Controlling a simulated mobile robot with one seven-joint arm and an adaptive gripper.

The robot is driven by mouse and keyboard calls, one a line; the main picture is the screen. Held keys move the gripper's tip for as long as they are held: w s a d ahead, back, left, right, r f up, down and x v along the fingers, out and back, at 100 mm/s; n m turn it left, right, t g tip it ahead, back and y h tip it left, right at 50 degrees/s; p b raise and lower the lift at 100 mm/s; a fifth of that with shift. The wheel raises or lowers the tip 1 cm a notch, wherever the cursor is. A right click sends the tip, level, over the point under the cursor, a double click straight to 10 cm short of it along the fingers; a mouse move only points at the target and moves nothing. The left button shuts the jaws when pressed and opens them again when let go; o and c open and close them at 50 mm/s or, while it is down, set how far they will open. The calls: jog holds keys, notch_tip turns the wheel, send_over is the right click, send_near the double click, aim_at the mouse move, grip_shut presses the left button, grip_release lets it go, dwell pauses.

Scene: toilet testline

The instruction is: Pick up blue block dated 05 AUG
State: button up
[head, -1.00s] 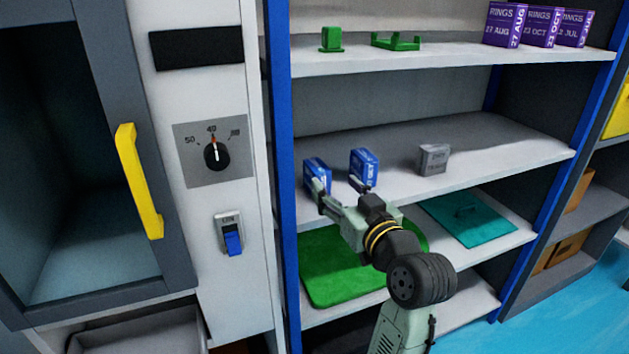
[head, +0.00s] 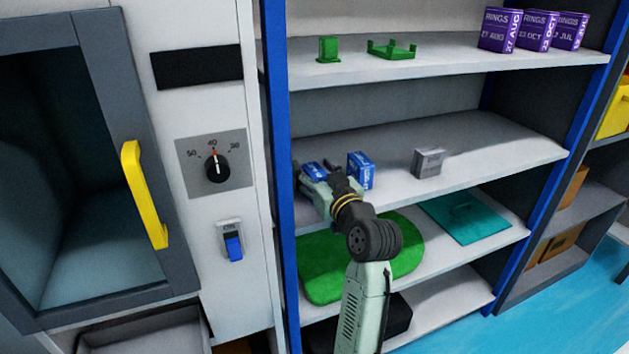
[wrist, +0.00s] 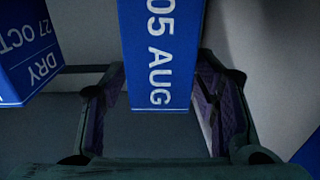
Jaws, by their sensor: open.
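The blue block dated 05 AUG (wrist: 160,50) fills the upper middle of the wrist view, its white date running down its face. My gripper (wrist: 160,85) is open, with one finger on each side of the block's lower end; I cannot tell whether either touches it. In the head view my gripper (head: 316,176) is at the left blue block (head: 314,168) on the middle shelf and partly hides it. That block's date cannot be read there. Another blue block, marked DRY 27 OCT (wrist: 25,50), is at the left of the wrist view.
A second blue block (head: 360,170) stands to the right of my gripper on the middle shelf (head: 490,160), with a grey block (head: 428,162) farther right. A blue rack post (head: 279,200) is close on the left. Green (head: 325,275) and teal (head: 470,218) boards lie below.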

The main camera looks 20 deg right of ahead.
jog(key=shift+c, duration=0.4)
grip_shut()
